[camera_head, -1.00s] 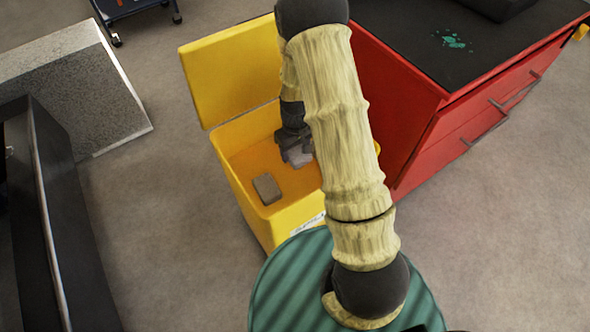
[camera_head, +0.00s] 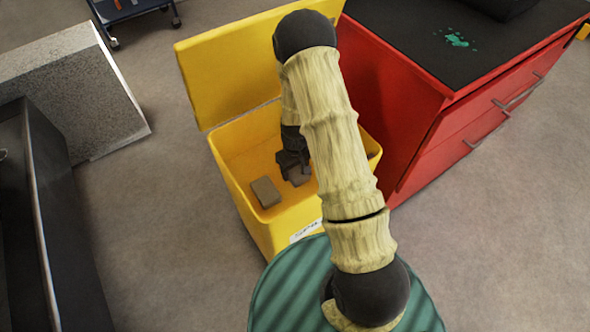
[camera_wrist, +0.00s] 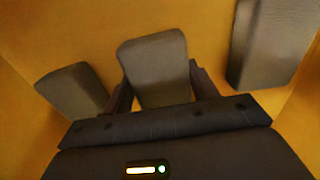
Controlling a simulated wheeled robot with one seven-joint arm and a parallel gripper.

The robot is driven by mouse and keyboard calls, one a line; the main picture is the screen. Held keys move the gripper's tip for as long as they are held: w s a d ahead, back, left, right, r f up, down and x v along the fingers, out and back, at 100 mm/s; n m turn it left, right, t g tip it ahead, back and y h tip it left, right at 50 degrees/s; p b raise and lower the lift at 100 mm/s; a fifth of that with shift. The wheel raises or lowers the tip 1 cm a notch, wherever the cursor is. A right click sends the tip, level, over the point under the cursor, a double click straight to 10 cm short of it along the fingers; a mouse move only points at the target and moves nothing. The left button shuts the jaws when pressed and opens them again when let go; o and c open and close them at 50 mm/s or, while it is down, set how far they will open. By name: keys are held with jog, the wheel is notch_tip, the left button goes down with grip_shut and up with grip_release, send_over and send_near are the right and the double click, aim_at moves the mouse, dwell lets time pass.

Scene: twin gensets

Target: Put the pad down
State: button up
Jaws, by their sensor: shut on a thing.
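My gripper (camera_head: 291,162) is inside the open yellow bin (camera_head: 237,188), pointing down. In the wrist view my gripper (camera_wrist: 162,92) is shut on a grey-brown pad (camera_wrist: 156,62), with one finger on each side of it. In the head view the held pad (camera_head: 299,178) shows only in part below the dark fingers. I cannot tell whether it touches the bin floor. Another pad (camera_head: 266,192) lies on the bin floor, left of my gripper. The wrist view shows two other pads, one at the left (camera_wrist: 75,90) and one at the right (camera_wrist: 275,42), both apart from the held one.
The bin's yellow lid (camera_head: 232,65) stands open at the back. A red drawer cabinet (camera_head: 410,110) with a black top stands close on the right. A pale speckled block (camera_head: 75,85) is at the left. Bare floor lies between the block and the bin.

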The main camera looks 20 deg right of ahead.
aim_at(295, 169)
jog(key=shift+s+a+r, duration=0.1)
jog(key=shift+a, duration=0.05)
jog(key=shift+f, duration=0.3)
jog(key=o, duration=1.1)
jog(key=shift+s, duration=0.1)
jog(key=shift+d, duration=0.25)
jog(key=shift+w+d+r, duration=0.1)
jog(key=shift+w+r, duration=0.15)
jog(key=shift+r, duration=0.35)
notch_tip(295, 169, up, 11)
jog(key=p, duration=0.3)
jog(key=shift+s+a+r, duration=0.15)
jog(key=shift+a+r, duration=0.05)
jog(key=shift+a, duration=0.05)
